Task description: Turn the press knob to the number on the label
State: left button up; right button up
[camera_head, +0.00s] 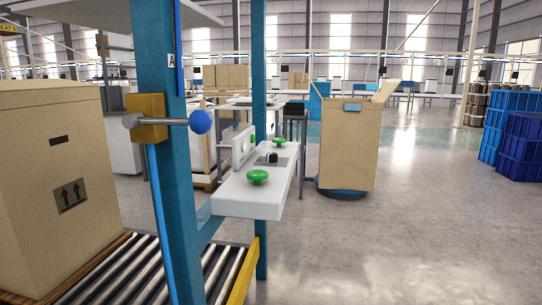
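A blue-framed machine post (165,215) stands left of centre. A white control shelf (240,197) sticks out from it, carrying two green mushroom buttons, the nearer button (257,177) and the farther button (278,142). A small black knob (272,158) sits on a grey plate between them; its pointer and any numbers are too small to read. An upright white panel (243,147) stands at the shelf's left side. A small label (171,61) on the post reads "A"; I see no readable number label. Neither of my grippers is in view.
A lever with a blue ball (200,121) juts right from the post. A large cardboard box (55,185) sits on a roller conveyor (125,275) at left. An open carton (347,145) on a blue round base and blue crates (517,140) stand right. The front-right floor is clear.

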aim_at(271, 157)
jog(key=j+u, duration=0.4)
jog(key=j, duration=0.35)
jog(key=j+u, duration=0.35)
jog(key=j, duration=0.4)
jog(key=i+j+u, duration=0.1)
jog(key=j+u, duration=0.3)
jog(key=j, duration=0.35)
jog(key=z, duration=1.85)
jog(key=i+l+u, duration=0.1)
jog(key=u, duration=0.3)
jog(key=l+u, duration=0.1)
jog(key=u, duration=0.25)
jog(key=i+l+u, duration=0.1)
jog(key=u, duration=0.3)
jog(key=i+l+u, duration=0.15)
jog(key=l, duration=0.4)
jog(key=i+l+u, duration=0.2)
jog(key=l, duration=0.4)
jog(key=l+u, duration=0.15)
jog(key=l, duration=0.4)
